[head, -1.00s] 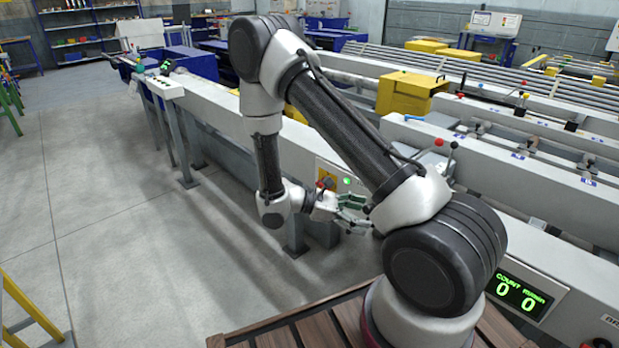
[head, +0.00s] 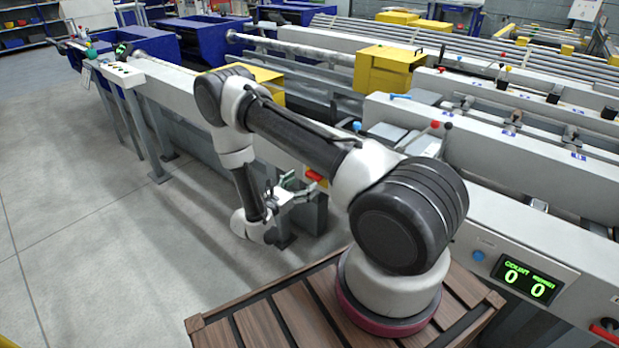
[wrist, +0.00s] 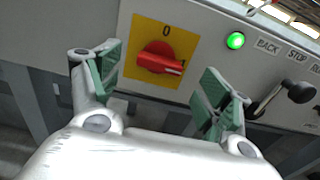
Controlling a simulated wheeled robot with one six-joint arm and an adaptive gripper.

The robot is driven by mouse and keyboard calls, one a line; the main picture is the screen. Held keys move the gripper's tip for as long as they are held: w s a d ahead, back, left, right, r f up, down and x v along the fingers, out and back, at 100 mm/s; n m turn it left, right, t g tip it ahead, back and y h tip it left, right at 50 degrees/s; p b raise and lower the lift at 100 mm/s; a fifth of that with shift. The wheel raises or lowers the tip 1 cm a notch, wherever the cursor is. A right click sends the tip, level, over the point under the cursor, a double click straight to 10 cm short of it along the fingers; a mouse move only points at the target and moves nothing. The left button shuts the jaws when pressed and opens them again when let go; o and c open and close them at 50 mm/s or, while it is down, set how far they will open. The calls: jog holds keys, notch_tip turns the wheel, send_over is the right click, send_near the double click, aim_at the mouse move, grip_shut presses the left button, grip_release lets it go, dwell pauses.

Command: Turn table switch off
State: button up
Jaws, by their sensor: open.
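A red rotary switch (wrist: 158,60) sits on a yellow plate (wrist: 148,36) on the white side of the table. Its white-marked end points right, toward a partly covered mark like a 1. A 0 is printed at the top of the plate. A green lamp (wrist: 235,41) beside the plate is lit. In the head view the red switch (head: 316,176) shows just right of my gripper (head: 296,187). My gripper is open and empty, with its green-padded fingers apart on either side of the switch in the wrist view. I cannot tell whether they touch the panel.
A black-knobbed lever (wrist: 299,91) stands right of the lamp, beside the BACK and STOP labels. A counter display (head: 526,280) reads 0 and 0. A yellow box (head: 388,70) is farther back. The floor at left is clear.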

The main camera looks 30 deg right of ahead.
jog(key=shift+x, duration=2.45)
jog(key=c, duration=1)
